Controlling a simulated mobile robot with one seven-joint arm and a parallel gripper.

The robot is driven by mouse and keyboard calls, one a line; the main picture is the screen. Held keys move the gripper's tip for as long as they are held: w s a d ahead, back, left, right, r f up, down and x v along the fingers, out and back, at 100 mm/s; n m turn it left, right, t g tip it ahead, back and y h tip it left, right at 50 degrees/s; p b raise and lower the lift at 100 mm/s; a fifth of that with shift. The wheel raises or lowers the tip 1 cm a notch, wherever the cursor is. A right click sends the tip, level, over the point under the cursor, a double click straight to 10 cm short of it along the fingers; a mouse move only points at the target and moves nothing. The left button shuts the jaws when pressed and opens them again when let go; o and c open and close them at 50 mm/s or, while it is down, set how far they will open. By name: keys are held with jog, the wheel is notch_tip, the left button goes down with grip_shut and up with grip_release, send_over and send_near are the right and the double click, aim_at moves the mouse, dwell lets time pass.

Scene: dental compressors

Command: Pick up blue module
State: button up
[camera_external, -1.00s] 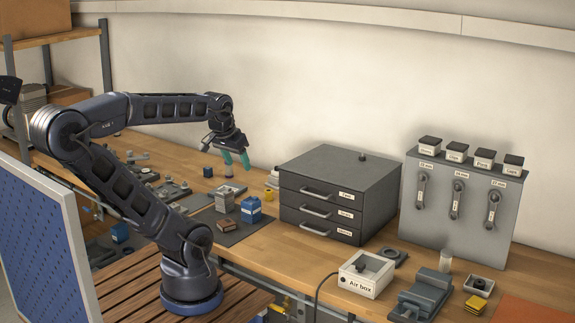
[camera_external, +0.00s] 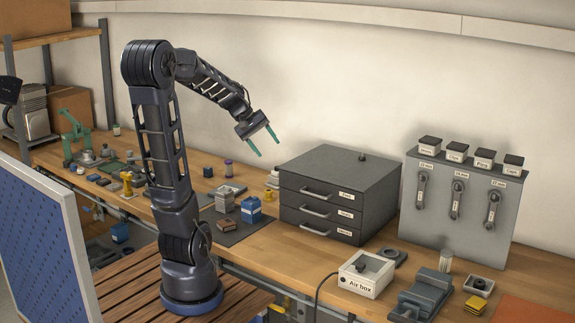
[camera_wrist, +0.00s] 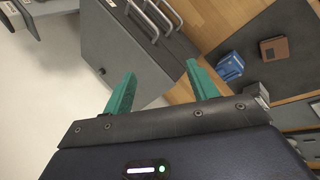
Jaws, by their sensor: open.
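The blue module (camera_external: 251,209) is a small blue block with a paler label, standing on a dark grey mat (camera_external: 228,238) left of the drawer cabinet. It also shows in the wrist view (camera_wrist: 230,67), right of my fingers and apart from them. My gripper (camera_external: 267,147) has green fingers spread apart with nothing between them. It hangs in the air above and behind the module, near the cabinet's left side. In the wrist view my gripper (camera_wrist: 160,88) points toward the cabinet.
A brown block (camera_external: 226,224) and a grey open box (camera_external: 228,195) stand beside the blue module. A grey drawer cabinet (camera_external: 338,187) stands to the right. The white Air box (camera_external: 366,273) is at the front. Bare bench (camera_external: 268,243) lies between mat and cabinet.

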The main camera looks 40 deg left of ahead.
jog(key=w+a+f+n+t+h, duration=0.1)
jog(key=w+a+f+n+t, duration=0.15)
jog(key=w+a+n, duration=0.65)
jog(key=n+t+y, duration=0.6)
jog(key=n+y, duration=0.1)
jog(key=n, duration=1.1)
send_near(206, 169)
jog(key=shift+w+a+f, duration=0.15)
jog(key=shift+a+f, duration=0.3)
jog(key=shift+f, duration=0.1)
jog(key=x, duration=0.5)
jog(key=shift+w, duration=0.2)
jog(key=shift+d+r+x, duration=0.15)
jog(key=shift+x, duration=1.15)
jog(key=shift+d+r+x, duration=0.15)
jog(key=shift+x, duration=1.15)
jog(key=shift+w, duration=0.15)
jog(key=shift+c, duration=0.2)
jog(key=c, duration=1)
